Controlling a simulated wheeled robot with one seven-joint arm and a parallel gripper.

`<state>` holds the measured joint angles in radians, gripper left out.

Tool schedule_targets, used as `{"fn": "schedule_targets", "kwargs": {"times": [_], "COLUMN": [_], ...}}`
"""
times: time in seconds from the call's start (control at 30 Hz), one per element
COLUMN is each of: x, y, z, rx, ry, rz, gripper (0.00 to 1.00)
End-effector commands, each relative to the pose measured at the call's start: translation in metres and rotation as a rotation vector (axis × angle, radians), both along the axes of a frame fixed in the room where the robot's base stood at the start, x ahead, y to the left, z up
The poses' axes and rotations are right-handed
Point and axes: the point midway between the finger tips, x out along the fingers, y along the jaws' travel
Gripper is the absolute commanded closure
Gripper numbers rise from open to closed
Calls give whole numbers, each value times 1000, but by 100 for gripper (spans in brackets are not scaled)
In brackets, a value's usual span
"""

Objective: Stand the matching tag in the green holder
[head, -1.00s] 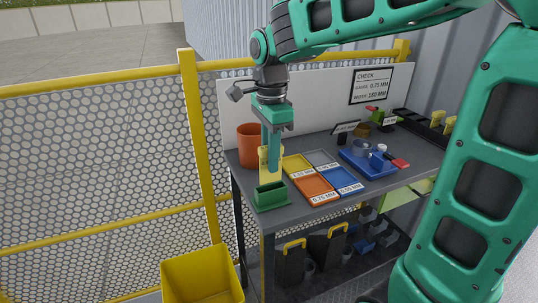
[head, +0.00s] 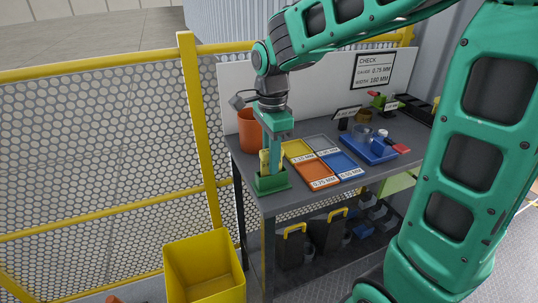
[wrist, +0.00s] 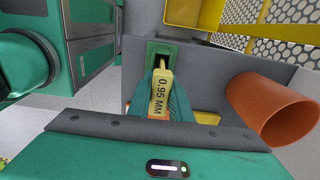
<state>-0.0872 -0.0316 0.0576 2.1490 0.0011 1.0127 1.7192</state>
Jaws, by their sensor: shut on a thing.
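My gripper (head: 271,164) is shut on a yellow tag (head: 264,161) and points straight down over the green holder (head: 272,183) at the table's front left corner. In the wrist view, the tag (wrist: 161,90) shows what looks like "0.95 MM", and its far end reaches the dark slot of the holder (wrist: 163,47). The tag looks upright, with its lower end apparently inside the slot; the holder's wall hides how deep. The white board (head: 373,70) reads "CHECK", with a gauge line that looks like 0.75 MM.
Labelled orange (head: 310,173), yellow and blue trays lie right of the holder. An orange cup (head: 249,129) stands close behind it and also shows in the wrist view (wrist: 270,108). A blue tray (head: 370,150) holds small items farther right. A yellow bin (head: 205,270) stands below.

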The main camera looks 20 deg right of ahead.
Motion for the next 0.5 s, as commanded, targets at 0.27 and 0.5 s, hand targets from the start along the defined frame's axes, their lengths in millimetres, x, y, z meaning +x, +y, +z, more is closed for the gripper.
{"fn": "schedule_targets", "kwargs": {"times": [0.27, 0.5], "x": [0, 0], "y": [0, 0], "z": [-3, -3], "rx": [0, 0], "ry": [-1, -1], "rz": [0, 0], "gripper": [100, 65]}}
